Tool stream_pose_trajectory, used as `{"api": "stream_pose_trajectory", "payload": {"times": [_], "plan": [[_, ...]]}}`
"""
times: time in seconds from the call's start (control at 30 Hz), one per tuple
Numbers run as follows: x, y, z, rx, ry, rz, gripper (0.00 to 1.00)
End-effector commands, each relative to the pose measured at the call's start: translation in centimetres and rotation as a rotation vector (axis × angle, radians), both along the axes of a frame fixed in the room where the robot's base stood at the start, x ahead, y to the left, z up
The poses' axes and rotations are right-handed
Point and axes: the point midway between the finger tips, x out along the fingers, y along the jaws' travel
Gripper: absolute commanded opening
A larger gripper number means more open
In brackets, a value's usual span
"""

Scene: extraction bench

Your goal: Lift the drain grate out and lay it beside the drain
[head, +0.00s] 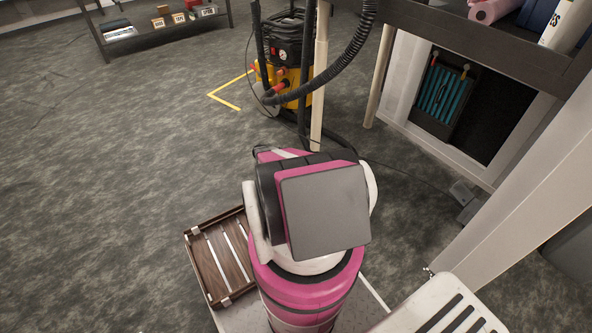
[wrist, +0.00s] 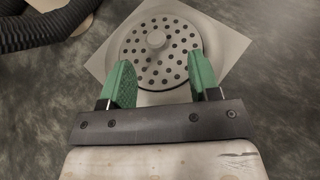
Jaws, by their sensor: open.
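The drain grate (wrist: 172,65) is a round grey disc with many holes and a small round knob (wrist: 156,39) near its middle. It lies in the pale square drain surround (wrist: 225,42) in the floor, in the wrist view. My gripper (wrist: 162,75) has two green fingers, spread apart with nothing between them. The fingers point toward the grate and overlap its near edge in the picture; the knob lies beyond the tips, between their lines. I cannot tell the height of the tips above the grate. In the head view my arm hides the gripper, and I cannot see the drain.
A black ribbed hose (wrist: 48,28) runs at the wrist view's upper left. In the head view, a yellow and black extractor (head: 290,75) stands by the bench legs. A slatted wooden tray (head: 208,262) is left of my arm. Open carpet (head: 110,170) lies farther left.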

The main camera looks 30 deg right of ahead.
Motion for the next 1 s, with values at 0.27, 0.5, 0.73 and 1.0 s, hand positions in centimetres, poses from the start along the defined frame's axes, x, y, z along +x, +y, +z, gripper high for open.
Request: {"api": "stream_pose_trajectory", "payload": {"times": [0.27,0.5,0.73,1.0], "plan": [[-1.4,-2.5,-1.3,0.000,0.000,-0.001,0.57],[-2.7,-3.9,-2.1,0.001,-0.001,0.000,0.57],[-2.6,-3.9,-2.1,0.001,-0.001,0.000,0.34],[-2.6,-3.9,-2.0,-0.001,-0.001,0.000,0.00]]}}
